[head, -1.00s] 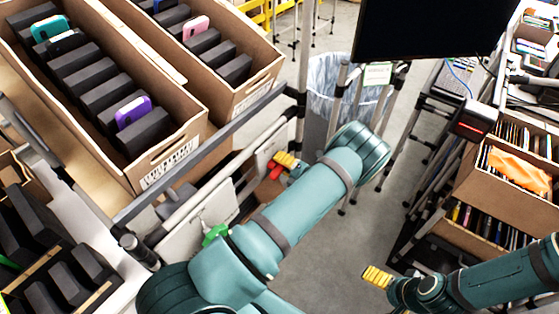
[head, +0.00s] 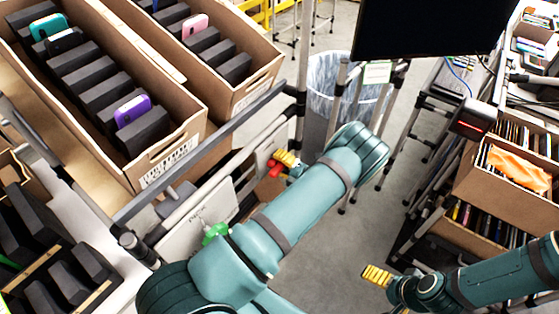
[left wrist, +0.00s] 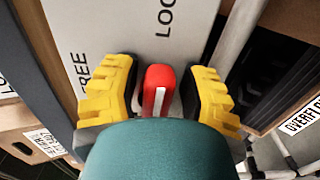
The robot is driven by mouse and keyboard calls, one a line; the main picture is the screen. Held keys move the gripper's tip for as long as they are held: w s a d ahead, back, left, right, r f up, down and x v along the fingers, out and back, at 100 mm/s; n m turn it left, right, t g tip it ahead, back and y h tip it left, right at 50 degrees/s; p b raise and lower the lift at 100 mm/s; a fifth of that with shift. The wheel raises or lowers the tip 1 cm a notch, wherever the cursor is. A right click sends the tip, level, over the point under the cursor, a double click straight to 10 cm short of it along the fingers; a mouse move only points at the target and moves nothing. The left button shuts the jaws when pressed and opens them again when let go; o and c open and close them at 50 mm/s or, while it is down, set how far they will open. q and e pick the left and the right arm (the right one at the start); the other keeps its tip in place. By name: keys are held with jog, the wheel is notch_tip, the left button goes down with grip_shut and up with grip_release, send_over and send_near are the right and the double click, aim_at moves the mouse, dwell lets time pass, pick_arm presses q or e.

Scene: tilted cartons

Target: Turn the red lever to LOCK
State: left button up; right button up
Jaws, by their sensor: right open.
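The red lever (left wrist: 158,92), with a white stripe, stands between the two yellow fingers of my left gripper (left wrist: 162,93) in the left wrist view. A narrow gap shows on each side of it, so the fingers are open around it. The grey panel (left wrist: 130,30) behind carries the word FREE at left and the letters LOC at top right. In the head view the red lever (head: 273,167) shows beside my left gripper (head: 287,159), partly hidden by it. My right gripper (head: 377,276) is open and empty, low at the right over the floor.
A green handle (head: 215,233) sits on a nearer pale panel (head: 185,228). Cartons (head: 165,165) of dark padded slots with phones stand at upper left, behind a grey rail (head: 205,150). A bin (head: 325,95) stands beyond. Cartons (head: 500,200) are at right. Floor between is clear.

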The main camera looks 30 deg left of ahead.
pick_arm(q)
jog(key=shift+d, duration=0.1)
jog(key=shift+w+d, duration=0.1)
jog(key=shift+d, duration=0.15)
jog(key=s+d, duration=0.1)
jog(key=d, duration=1)
jog(key=shift+d, duration=0.15)
jog(key=shift+s, duration=0.1)
